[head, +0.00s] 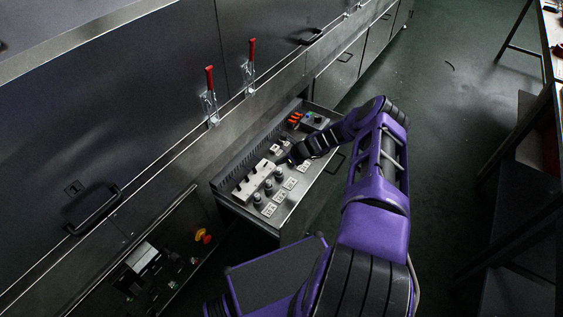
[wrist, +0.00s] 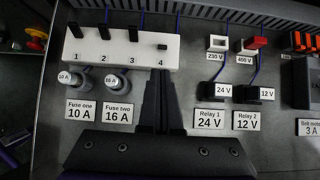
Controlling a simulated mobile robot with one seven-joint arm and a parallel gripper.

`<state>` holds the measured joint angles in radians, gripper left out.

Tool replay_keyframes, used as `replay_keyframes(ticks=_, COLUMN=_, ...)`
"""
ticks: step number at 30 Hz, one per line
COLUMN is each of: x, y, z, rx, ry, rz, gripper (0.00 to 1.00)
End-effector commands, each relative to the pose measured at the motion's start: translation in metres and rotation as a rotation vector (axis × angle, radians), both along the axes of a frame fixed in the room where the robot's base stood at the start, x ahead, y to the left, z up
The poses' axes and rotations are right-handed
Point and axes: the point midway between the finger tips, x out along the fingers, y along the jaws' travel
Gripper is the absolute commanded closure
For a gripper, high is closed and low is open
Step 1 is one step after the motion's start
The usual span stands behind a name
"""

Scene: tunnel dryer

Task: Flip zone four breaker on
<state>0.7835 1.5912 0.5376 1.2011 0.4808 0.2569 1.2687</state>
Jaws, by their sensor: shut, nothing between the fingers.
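The white breaker block (wrist: 120,52) carries levers numbered 1 to 4 in the wrist view; it also shows in the head view (head: 254,181). Levers 1 to 3 stand up as long black bars past the block's upper edge. The zone four lever (wrist: 162,47) looks like a short black stub, lower than the others, above its number 4. My gripper (wrist: 160,77) is shut and empty. Its fingertips are just below the block, under the number 4; whether they touch it I cannot tell. In the head view my gripper (head: 295,158) is over the panel, right of the block.
Fuses (wrist: 113,82) sit below the block on the left. Two relays (wrist: 217,91) and the 230 V and 400 V switches (wrist: 253,42) are to the right, with blue wires. A slotted duct (wrist: 220,13) runs along the top. Red-handled clamps (head: 210,90) stand behind the drawer.

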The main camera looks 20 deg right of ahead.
Motion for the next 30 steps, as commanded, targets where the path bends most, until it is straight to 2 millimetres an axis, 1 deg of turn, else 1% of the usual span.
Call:
replay_keyframes(ticks=1, x=0.005, y=0.006, z=-0.013, rx=-0.001, ry=0.0, rz=0.004, gripper=1.0)
replay_keyframes(ticks=3, x=0.012, y=0.009, z=-0.023, rx=-0.002, ry=0.0, rz=0.002, gripper=1.0)
replay_keyframes(ticks=7, x=0.023, y=0.017, z=-0.038, rx=-0.001, ry=0.0, rz=0.003, gripper=1.0)
replay_keyframes(ticks=12, x=0.031, y=0.021, z=-0.049, rx=-0.003, ry=-0.001, rz=0.002, gripper=1.0)
replay_keyframes(ticks=17, x=0.034, y=0.022, z=-0.052, rx=-0.002, ry=-0.001, rz=0.002, gripper=1.0)
replay_keyframes(ticks=30, x=0.034, y=0.025, z=-0.051, rx=-0.006, ry=0.004, rz=0.003, gripper=1.0)
